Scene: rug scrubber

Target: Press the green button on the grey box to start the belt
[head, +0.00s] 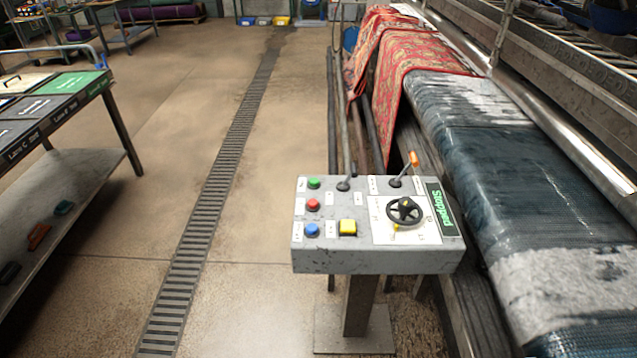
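The grey box (340,262) stands on a post in front of me, slightly right of the middle of the head view. The green button (314,183) is at the far left corner of its top face. A red button (312,204) and a blue button (311,229) sit below it in the same column. The belt (525,185), dark and wet-looking with pale patches, runs along the right. Neither of my grippers shows in the head view.
A labelled table (75,88) stands left. The floor around the drain grate (215,195) is clear.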

